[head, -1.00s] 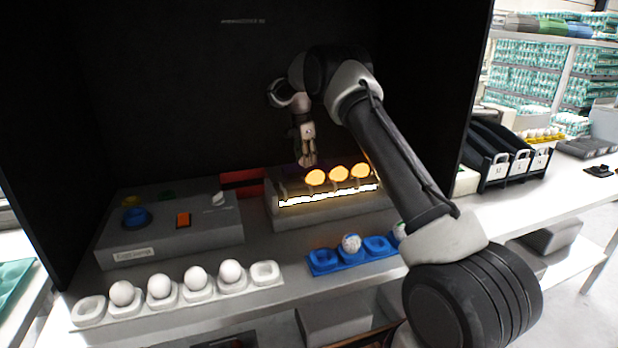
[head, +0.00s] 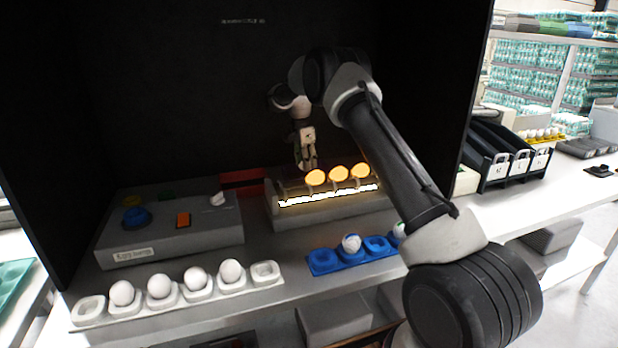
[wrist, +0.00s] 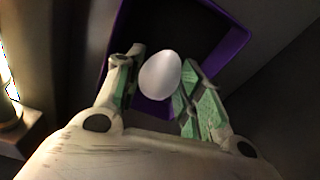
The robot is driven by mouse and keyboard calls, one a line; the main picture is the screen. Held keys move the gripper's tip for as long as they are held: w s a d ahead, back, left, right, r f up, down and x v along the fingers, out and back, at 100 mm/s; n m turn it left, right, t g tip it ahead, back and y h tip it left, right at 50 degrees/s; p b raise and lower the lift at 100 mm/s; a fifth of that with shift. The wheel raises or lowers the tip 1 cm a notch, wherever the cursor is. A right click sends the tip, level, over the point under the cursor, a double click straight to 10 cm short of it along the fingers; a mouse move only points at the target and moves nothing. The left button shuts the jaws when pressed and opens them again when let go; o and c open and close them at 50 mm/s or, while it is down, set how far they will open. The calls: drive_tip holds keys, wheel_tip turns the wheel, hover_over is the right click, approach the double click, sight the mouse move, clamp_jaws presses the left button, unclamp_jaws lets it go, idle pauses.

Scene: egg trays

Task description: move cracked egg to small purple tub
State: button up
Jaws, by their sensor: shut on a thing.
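My gripper (wrist: 158,82) is shut on a white egg (wrist: 160,75), held between its green-padded fingers. No crack shows on the side I see. The small purple tub (wrist: 232,45) is beneath the egg in the wrist view, its purple rim around a dark inside. I cannot tell how far the egg is above its floor. In the head view my gripper (head: 306,166) is behind the left end of the lit candling box (head: 290,215), where the egg and tub are not clearly visible.
Several glowing eggs (head: 339,174) sit on the candling box. A control box (head: 210,240) stands at left. A white egg tray (head: 90,312) and a blue tray (head: 323,262) lie in front. Dark booth walls (head: 200,90) enclose the back.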

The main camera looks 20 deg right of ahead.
sight(307, 174)
drive_tip(key=shift+f, duration=1.3)
idle(0.7)
drive_tip(key=o, duration=0.7)
